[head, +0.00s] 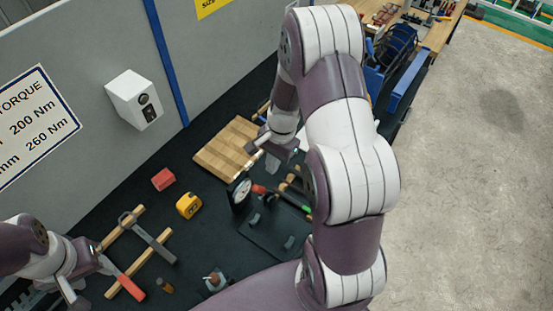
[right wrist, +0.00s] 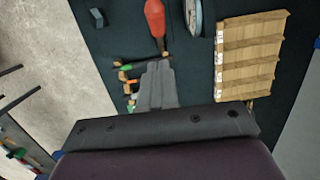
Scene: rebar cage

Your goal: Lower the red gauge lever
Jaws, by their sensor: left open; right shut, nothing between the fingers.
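The gauge (head: 241,189) has a round white dial and stands on a dark plate on the bench. Its red lever (head: 259,189) sits beside the dial. In the right wrist view the red lever (right wrist: 154,18) is at the top, left of the gauge rim (right wrist: 193,14). My right gripper (head: 271,168) is shut and empty, just above the lever in the head view. Its closed fingers (right wrist: 157,70) point toward the lever, with no clear contact visible. My left gripper (head: 88,277) is open at the lower left, far from the gauge, near a red-handled tool (head: 130,287).
A wooden board (head: 228,148) lies behind the gauge; it is at the right in the wrist view (right wrist: 248,60). A yellow tape measure (head: 189,205) and a red block (head: 163,179) lie left of the gauge. A white box (head: 128,98) is on the wall panel.

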